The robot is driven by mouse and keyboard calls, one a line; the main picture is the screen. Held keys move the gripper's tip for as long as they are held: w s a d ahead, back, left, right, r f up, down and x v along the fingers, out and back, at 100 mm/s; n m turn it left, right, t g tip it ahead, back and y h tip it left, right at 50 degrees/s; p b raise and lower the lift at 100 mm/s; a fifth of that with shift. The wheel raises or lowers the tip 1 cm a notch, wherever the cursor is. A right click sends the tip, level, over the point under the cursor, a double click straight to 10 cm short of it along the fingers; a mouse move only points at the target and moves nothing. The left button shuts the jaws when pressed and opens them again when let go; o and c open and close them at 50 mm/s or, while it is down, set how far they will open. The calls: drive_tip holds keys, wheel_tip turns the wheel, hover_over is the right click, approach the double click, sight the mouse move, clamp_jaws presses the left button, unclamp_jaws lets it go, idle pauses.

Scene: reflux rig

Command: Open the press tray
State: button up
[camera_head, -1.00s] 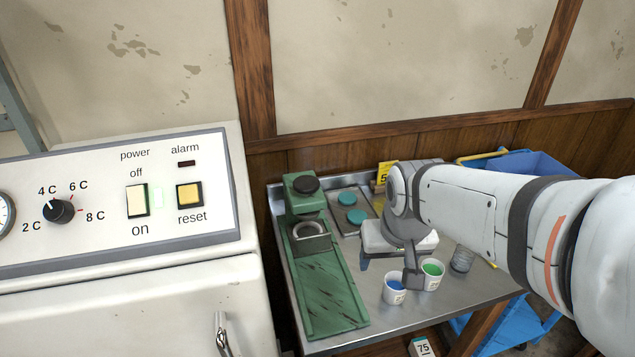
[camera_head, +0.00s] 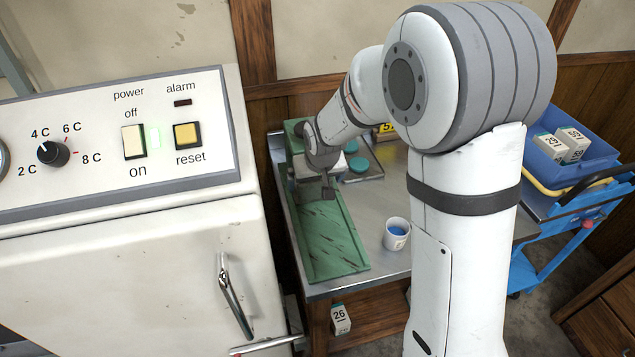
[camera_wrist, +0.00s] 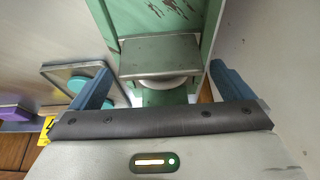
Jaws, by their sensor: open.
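The green press (camera_head: 335,240) stands at the left end of the metal table, with a long flat scuffed bed. In the wrist view its green frame (camera_wrist: 108,22) runs up the picture. A grey-green metal plate (camera_wrist: 160,55), apparently the press tray's front, lies across it, with a pale round rim (camera_wrist: 168,83) partly showing below. My gripper (camera_head: 318,188) is over the press and hides its upper part in the head view. In the wrist view my gripper (camera_wrist: 163,76) is open and empty, its blue fingers on either side of the plate. I cannot tell whether they touch it.
A white cup with blue contents (camera_head: 397,234) stands on the metal table (camera_head: 378,268) right of the press. A shallow tray with teal discs (camera_wrist: 78,75) lies beside the press. The white control cabinet (camera_head: 130,235) is close on the left. A blue bin cart (camera_head: 560,150) stands right.

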drive_tip(key=shift+x, duration=1.1)
